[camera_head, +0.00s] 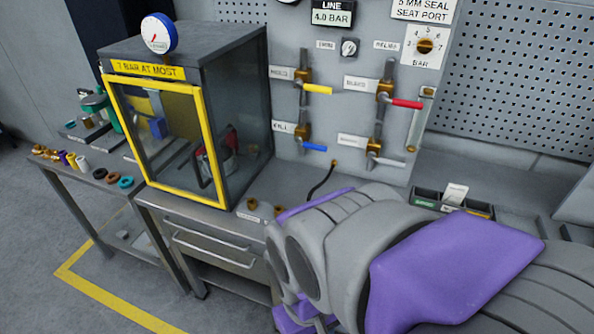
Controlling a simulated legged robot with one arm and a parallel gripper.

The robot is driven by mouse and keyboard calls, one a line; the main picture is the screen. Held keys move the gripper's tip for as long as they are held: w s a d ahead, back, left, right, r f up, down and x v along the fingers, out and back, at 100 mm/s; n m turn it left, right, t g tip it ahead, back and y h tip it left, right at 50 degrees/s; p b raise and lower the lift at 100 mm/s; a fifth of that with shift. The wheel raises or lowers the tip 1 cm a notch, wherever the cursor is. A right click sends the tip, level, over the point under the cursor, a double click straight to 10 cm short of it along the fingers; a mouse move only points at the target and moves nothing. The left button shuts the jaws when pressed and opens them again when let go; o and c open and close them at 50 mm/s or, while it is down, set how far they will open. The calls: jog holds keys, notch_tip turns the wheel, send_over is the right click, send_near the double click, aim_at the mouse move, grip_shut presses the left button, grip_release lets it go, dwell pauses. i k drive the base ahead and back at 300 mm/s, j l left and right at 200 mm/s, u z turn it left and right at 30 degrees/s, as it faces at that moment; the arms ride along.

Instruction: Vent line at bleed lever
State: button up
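Four small levers sit on pipework on the grey wall panel: a yellow lever (318,89) at upper left, a red lever (407,104) at upper right, a blue lever (314,148) at lower left and a pale grey lever (388,161) at lower right. Each has a small white label beside it. The labels are too small to read surely, so I cannot tell which is the bleed lever. The line display (332,18) above reads 4.0 bar. My grey and purple arm fills the lower right foreground, apart from the levers. No gripper fingers can be made out.
A yellow-framed test cabinet (203,150) with a dial gauge (158,33) stands on the bench at left. A selector knob (425,45) and a small round knob (349,47) are on the panel. A divided tray (425,203) lies behind my arm. A side table holds coloured rings.

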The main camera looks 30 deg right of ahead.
aim_at(384, 97)
jog(key=z, duration=1)
